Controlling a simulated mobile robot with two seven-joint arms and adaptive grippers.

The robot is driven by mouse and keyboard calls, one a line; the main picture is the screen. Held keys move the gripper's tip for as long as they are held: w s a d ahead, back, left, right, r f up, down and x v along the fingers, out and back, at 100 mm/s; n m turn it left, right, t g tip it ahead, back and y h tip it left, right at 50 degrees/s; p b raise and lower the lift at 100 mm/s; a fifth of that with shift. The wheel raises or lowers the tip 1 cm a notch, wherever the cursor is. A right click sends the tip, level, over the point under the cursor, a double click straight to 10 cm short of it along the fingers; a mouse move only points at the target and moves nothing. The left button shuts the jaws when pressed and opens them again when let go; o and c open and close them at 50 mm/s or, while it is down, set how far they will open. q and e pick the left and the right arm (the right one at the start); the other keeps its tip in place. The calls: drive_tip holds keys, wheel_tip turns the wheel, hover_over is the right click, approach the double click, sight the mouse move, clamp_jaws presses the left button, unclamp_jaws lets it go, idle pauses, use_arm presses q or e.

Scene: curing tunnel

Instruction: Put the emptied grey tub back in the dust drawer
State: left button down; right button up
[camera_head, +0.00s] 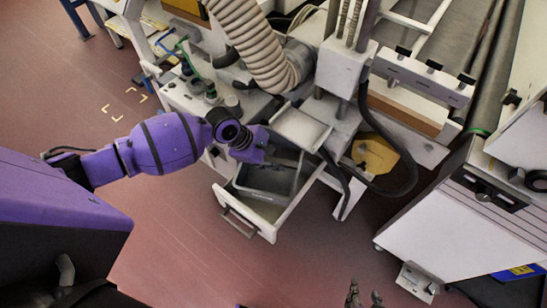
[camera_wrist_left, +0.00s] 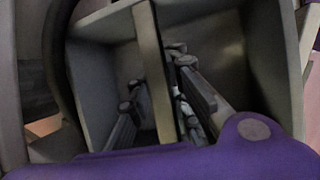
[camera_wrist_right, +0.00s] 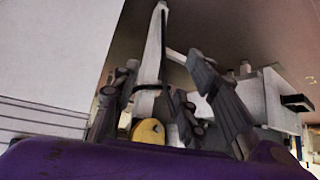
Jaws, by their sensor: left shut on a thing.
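The grey tub (camera_head: 266,181) is at the open dust drawer (camera_head: 270,232), within the outline of its walls in the head view. I cannot tell whether it rests on the drawer floor or hangs just above. My left gripper (camera_wrist_left: 160,100) is shut on the bar across the tub's middle, one finger on each side. The tub's inside (camera_wrist_left: 95,65) looks empty where it shows in the left wrist view. In the head view the left fingers are mostly hidden behind the purple wrist. My right gripper (camera_head: 364,297) is open and empty at the bottom edge, its fingers apart.
The machine with a ribbed hose (camera_head: 262,45) stands behind the drawer. A black cable (camera_head: 395,160) loops at its right, by a yellow object (camera_head: 374,155). A white cabinet (camera_head: 440,225) stands at the right. The red floor in front of the drawer is clear.

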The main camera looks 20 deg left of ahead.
use_arm(q)
drive_tip(key=shift+s+a+f, duration=0.1)
drive_tip(key=shift+s+f, duration=0.1)
drive_tip(key=shift+f, duration=0.45)
drive_tip(key=shift+s+a+f, duration=0.1)
drive_tip(key=shift+s+f, duration=0.05)
drive_tip(key=shift+f, duration=0.45)
drive_tip(key=shift+a+r, duration=0.15)
drive_tip(key=shift+r, duration=0.45)
drive_tip(key=shift+d+f, duration=0.15)
drive_tip(key=shift+d, duration=0.1)
drive_tip(key=shift+w+f, duration=0.1)
drive_tip(key=shift+f, duration=0.05)
drive_tip(key=shift+a+f, duration=0.1)
drive_tip(key=shift+f, duration=0.15)
drive_tip(key=c, duration=1.6)
unclamp_jaws()
use_arm(e)
drive_tip(key=shift+w+a+f, duration=0.1)
drive_tip(key=shift+f, duration=0.1)
